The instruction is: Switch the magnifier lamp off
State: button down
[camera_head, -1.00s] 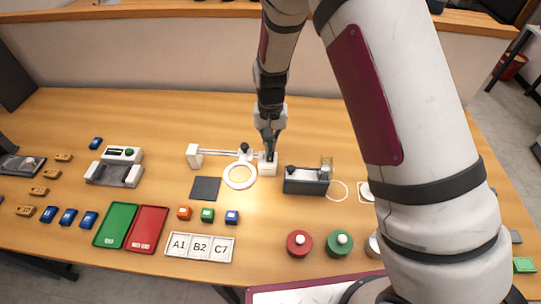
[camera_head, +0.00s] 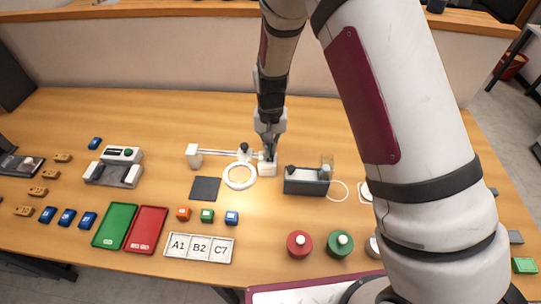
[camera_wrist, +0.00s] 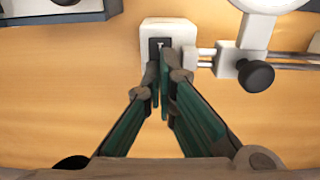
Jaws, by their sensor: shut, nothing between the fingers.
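The magnifier lamp has a white ring head (camera_head: 239,176) on a jointed arm with a black knob (camera_head: 244,149). The ring looks brightly lit. At the arm's right end is a white block (camera_head: 267,169), seen in the wrist view as a white box (camera_wrist: 168,27) with a dark switch (camera_wrist: 160,45) on its face. My gripper (camera_head: 268,151) points down at this block. In the wrist view its shut, empty fingertips (camera_wrist: 160,68) are right at the switch and overlap its lower part. I cannot tell whether they touch it.
A dark device (camera_head: 306,182) stands just right of the lamp's block. A dark square pad (camera_head: 205,188) lies left of the ring, and small coloured cubes (camera_head: 207,215) sit in front. Red and green round pieces (camera_head: 299,244) are near the front edge.

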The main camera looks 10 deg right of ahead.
dwell(0.3)
jog(key=shift+r+p, duration=0.8)
jog(key=shift+r, duration=2.6)
